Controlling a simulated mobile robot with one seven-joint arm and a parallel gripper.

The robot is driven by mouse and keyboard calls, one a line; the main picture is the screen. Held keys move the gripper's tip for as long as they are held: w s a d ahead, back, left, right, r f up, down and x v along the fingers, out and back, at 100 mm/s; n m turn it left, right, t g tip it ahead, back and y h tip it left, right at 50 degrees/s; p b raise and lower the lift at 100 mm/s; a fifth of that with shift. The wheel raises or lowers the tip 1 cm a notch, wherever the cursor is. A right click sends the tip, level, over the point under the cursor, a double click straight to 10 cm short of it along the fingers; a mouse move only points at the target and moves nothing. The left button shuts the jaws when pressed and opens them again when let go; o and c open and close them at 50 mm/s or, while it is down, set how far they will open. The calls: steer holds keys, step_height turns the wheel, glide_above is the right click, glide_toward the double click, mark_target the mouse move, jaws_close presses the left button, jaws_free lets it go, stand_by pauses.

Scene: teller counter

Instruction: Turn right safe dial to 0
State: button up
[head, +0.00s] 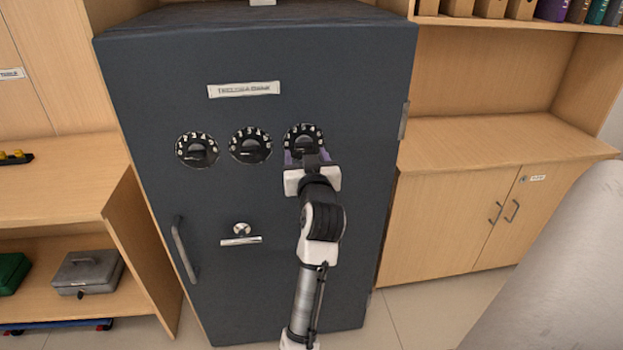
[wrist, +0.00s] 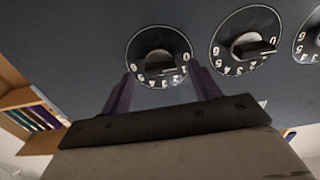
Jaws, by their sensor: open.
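The right safe dial (head: 303,136), black with white numerals and a raised knob, is on the upper right of the dark safe door. Its lower part is hidden by my gripper in the head view. My gripper (head: 307,158) is in front of this dial. In the wrist view, which is turned upside down, the dial (wrist: 158,44) lies between and beyond the purple fingers of my gripper (wrist: 162,72). The fingers are apart with nothing held; whether they touch the dial I cannot tell. Which number the knob points at I cannot tell.
The middle dial (head: 250,145) and left dial (head: 197,149) sit close by on the same door. A door handle (head: 184,250) and a small lever (head: 241,235) are below. Wooden cabinets (head: 490,215) flank the safe. Grey floor is in front.

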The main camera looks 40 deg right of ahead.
steer(key=b+v, duration=0.1)
steer(key=v, duration=1)
steer(key=shift+b, duration=0.35)
steer(key=shift+a, duration=0.15)
